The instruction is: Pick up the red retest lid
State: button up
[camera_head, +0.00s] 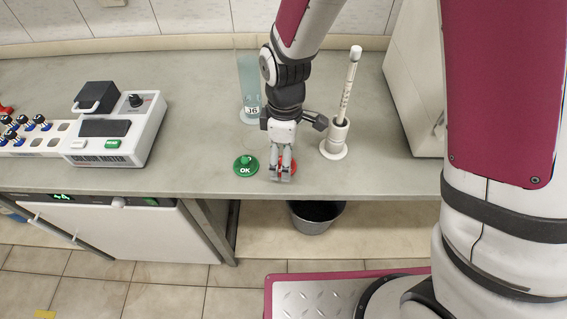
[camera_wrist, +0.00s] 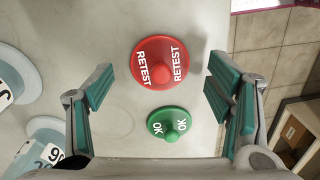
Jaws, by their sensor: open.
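The red retest lid (camera_wrist: 160,62) lies on the bench and has a round red knob in its middle and white RETEST lettering. In the head view, only parts of the red lid (camera_head: 292,162) show behind my gripper (camera_head: 281,178). In the wrist view, my gripper (camera_wrist: 162,90) is open and empty, with its green-padded fingers apart on either side of the lid's near part. The smaller green OK lid (camera_wrist: 170,124) lies just below the red one in the wrist view. The green lid (camera_head: 245,166) is left of my gripper in the head view.
A glass cylinder labelled J6 (camera_head: 248,85) stands behind the lids. A white holder (camera_head: 335,138) with a rod stands to the right. A white instrument (camera_head: 115,130) and a vial rack (camera_head: 25,135) are at left. The bench's front edge is close to the lids.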

jog(key=shift+f, duration=0.5)
jog(key=c, duration=1)
jog(key=shift+s, duration=0.1)
